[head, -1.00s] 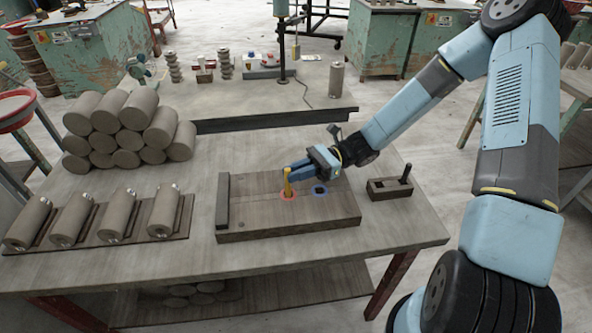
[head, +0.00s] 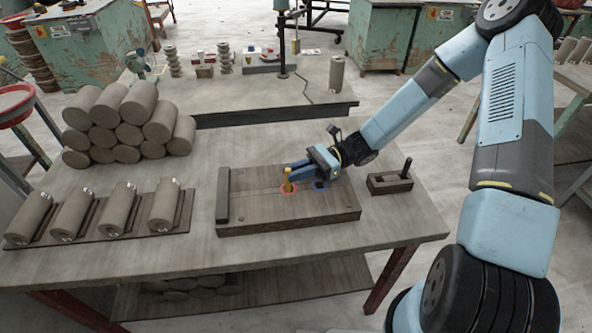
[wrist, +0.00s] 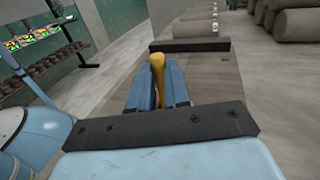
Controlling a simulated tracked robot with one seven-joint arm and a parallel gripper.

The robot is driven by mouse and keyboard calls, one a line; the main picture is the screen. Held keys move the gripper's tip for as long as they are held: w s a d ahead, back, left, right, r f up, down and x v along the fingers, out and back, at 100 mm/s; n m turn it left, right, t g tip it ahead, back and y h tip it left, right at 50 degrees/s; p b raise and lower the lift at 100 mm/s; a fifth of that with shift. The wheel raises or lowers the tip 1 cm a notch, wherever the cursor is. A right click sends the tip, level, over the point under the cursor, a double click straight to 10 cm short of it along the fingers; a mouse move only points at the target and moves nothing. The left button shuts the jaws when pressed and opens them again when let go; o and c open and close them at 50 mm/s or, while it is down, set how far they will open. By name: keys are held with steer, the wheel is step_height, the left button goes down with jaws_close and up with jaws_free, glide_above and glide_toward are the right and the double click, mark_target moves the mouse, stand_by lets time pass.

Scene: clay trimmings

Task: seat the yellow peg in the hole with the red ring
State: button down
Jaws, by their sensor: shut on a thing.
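The yellow peg (head: 288,182) stands upright at the red ring (head: 294,191) on the wooden board (head: 270,218). Its lower end is inside the ring's outline, and whether it is fully down in the hole cannot be told. My gripper (head: 291,173) comes in from the right, low over the board, and is shut on the peg. In the wrist view the peg (wrist: 158,68) shows between the two blue fingers, its top above them. A hole with a blue ring (head: 320,187) lies just right of the red one, partly under my gripper.
A dark bar (head: 222,195) runs along the board's left edge. A small block with a dark upright peg (head: 390,186) stands to the right. Clay cylinders (head: 120,212) lie on a rack at left, with a stack (head: 130,125) behind. The table front is clear.

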steer(key=shift+f, duration=0.35)
steer(key=c, duration=1)
jaws_free()
steer(key=v, duration=1.4)
steer(key=shift+s+f, duration=0.1)
steer(key=shift+f, duration=0.05)
steer(key=s+d+r+n+t+h, duration=0.4)
steer(key=s+d+r+t+h, duration=0.1)
steer(key=r, duration=0.5)
steer(key=s+d+r+n+t+h, duration=0.3)
steer(key=s+d+r+t+h, duration=0.2)
steer(key=s+r, duration=0.3)
steer(key=s+d+r+n+t+h, duration=0.4)
steer(key=s+d+r+t+h, duration=0.1)
steer(key=r, duration=0.7)
steer(key=shift+s+d+r+n, duration=0.15)
steer(key=shift+s+d, duration=0.2)
steer(key=shift+d, duration=0.15)
steer(key=shift+s+d+r+n, duration=0.15)
steer(key=shift+s+d, duration=0.25)
steer(key=shift+d, duration=0.1)
